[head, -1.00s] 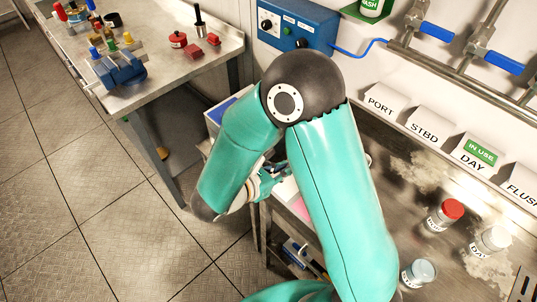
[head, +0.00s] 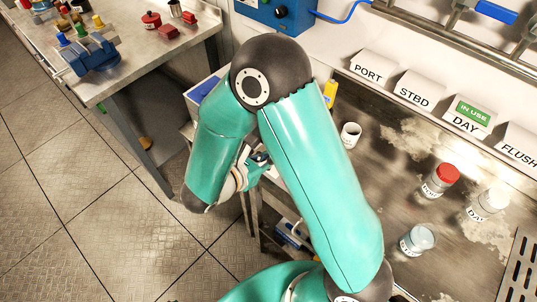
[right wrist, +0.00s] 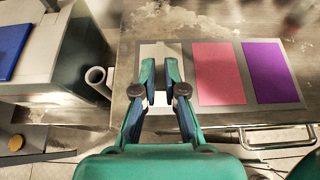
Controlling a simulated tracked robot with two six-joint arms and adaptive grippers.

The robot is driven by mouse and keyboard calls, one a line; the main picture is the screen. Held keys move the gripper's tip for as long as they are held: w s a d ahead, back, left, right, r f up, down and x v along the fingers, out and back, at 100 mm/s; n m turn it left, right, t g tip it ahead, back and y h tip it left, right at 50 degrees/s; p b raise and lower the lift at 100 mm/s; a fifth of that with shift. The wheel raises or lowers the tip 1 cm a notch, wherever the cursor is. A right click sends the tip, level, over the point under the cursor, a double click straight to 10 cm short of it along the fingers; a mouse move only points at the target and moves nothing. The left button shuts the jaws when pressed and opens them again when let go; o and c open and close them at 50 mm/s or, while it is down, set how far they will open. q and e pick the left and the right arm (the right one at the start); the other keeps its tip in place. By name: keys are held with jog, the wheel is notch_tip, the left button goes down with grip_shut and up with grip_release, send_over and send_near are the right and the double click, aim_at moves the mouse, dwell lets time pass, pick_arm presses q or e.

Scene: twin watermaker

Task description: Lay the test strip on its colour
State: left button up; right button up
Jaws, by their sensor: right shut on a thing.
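The colour card (right wrist: 232,106) lies flat on the bench in the right wrist view, with a pale panel (right wrist: 156,50), a pink panel (right wrist: 218,73) and a purple panel (right wrist: 271,72) in a grey border. My right gripper (right wrist: 159,67) is over the pale panel, its fingers nearly together on the test strip. The strip itself is hard to make out between the fingers. In the head view my right gripper (head: 260,160) is partly visible behind my own arm, which hides most of the card. My left gripper is not in view.
A white mug (head: 350,135) and capped sample jars, one with a red lid (head: 440,180), stand on the stained steel bench. An open jar (head: 418,240) is nearer. Label tents line the back. In the right wrist view a box (right wrist: 45,50) stands left of the card.

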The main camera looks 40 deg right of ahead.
jog(key=shift+f, duration=0.3)
jog(key=o, duration=0.7)
jog(key=shift+r, duration=0.15)
jog(key=shift+r+p, duration=3.35)
jog(key=shift+r, duration=1.05)
jog(key=shift+s, duration=0.1)
